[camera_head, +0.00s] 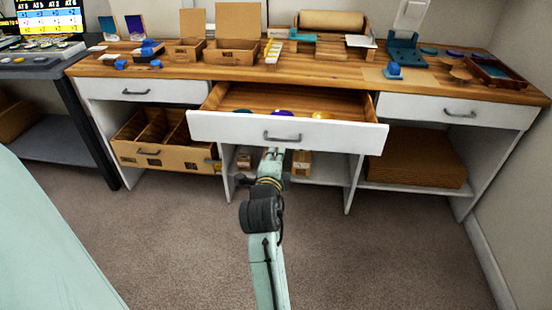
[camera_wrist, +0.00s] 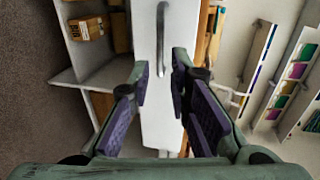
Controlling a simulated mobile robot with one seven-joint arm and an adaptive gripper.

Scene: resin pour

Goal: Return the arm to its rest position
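My gripper (camera_head: 273,155) is in front of the open middle drawer (camera_head: 230,129), just below its grey handle (camera_head: 282,137) in the head view. In the wrist view my gripper (camera_wrist: 160,78) is open, its two purple-padded fingers apart with nothing between the pads but the white drawer front (camera_wrist: 158,118) beyond. The handle (camera_wrist: 161,35) stands ahead of the fingertips there, and I cannot tell how near they are to it. The drawer is pulled out and holds a purple thing (camera_head: 283,112), a yellow thing (camera_head: 321,115) and a teal one, partly hidden by the front.
The wooden worktop (camera_head: 340,70) bears boxes, a paper roll (camera_head: 331,20) and blue tools. A divided crate (camera_head: 160,155) sits under the left drawer, and brown sheets (camera_head: 415,157) lie on the right shelf. Small boxes (camera_wrist: 86,28) stand under the middle drawer. The carpet (camera_head: 370,260) in front is clear.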

